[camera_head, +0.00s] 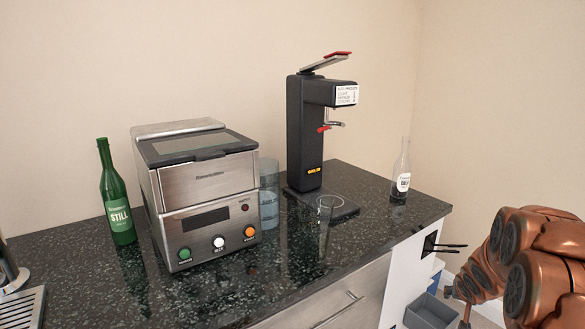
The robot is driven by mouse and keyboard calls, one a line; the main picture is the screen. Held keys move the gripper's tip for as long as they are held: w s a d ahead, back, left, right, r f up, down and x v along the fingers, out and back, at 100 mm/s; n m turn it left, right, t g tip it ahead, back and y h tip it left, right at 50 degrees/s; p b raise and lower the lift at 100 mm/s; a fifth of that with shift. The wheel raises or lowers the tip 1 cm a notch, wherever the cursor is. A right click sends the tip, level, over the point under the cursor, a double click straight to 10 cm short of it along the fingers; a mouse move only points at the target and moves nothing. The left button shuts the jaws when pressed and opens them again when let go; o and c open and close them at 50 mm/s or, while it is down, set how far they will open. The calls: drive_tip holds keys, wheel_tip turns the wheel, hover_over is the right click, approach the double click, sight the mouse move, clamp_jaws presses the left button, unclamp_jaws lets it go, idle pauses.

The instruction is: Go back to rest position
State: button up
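My copper-coloured arm reaches in from the right edge, beside the counter's right end. What looks like my gripper (462,300) is at its lower left end, small and partly hidden by the arm links. I cannot make out whether its fingers are open or shut, and I see no object held in it. It is clear of the bottles and machines on the counter.
The dark speckled counter (205,296) holds a green bottle (118,200), a steel machine (200,195), a black tap machine (305,135), glasses (325,225) and a clear bottle (400,178). A grey bin (430,312) stands below right. A drawer handle (338,311) sticks out in front.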

drive_tip(key=s+a+r+n+g+p, duration=0.2)
drive_tip(key=s+a+r+g+p, duration=0.35)
drive_tip(key=s+a+r, duration=1.05)
drive_tip(key=s+a+r+n+g+y+p, duration=0.1)
drive_tip(key=s+a+r+n+y+p, duration=0.1)
drive_tip(key=s+a, duration=0.5)
drive_tip(key=s+a+r+n+g+y+p, duration=0.1)
drive_tip(key=s+a+r+p, duration=0.3)
drive_tip(key=s+a, duration=0.4)
drive_tip(key=s+g+y+p, duration=0.1)
drive_tip(key=s, duration=0.6)
drive_tip(key=shift+s+a+r+n+p, duration=0.2)
drive_tip(key=shift+r+n+p, duration=0.1)
drive_tip(key=shift+n+p, duration=0.1)
